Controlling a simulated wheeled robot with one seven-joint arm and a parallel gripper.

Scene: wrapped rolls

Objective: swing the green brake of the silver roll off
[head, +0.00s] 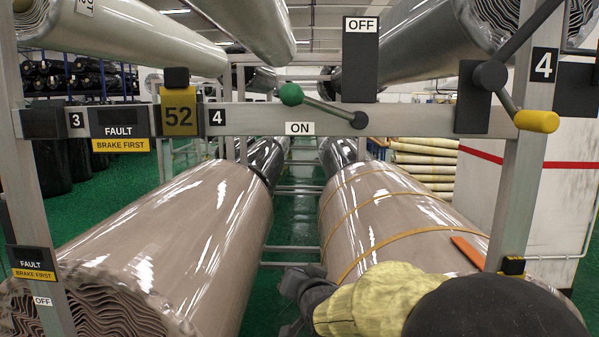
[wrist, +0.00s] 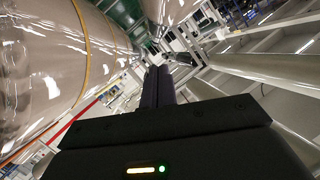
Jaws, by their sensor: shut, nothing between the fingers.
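The green brake is a grey lever with a green ball knob (head: 291,94) on the crossbar. It runs from a dark pivot (head: 360,120) to the left and slightly up, its knob just above the ON sign (head: 300,128). The OFF sign (head: 361,25) is on a dark plate straight above the pivot. A silver-grey wrapped roll (head: 410,50) hangs behind that plate; I cannot tell for certain which roll the brake serves. My gripper (head: 292,283) is low at the bottom centre, well below the lever and apart from it. Its fingers (wrist: 158,88) are together and empty in the wrist view.
A second lever with a yellow knob (head: 537,121) is at the right post. Two brown wrapped rolls (head: 170,240) (head: 390,220) lie below the crossbar; the right one has orange straps and is close to my arm. A 52 tag (head: 179,112) and FAULT signs (head: 120,131) are on the left.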

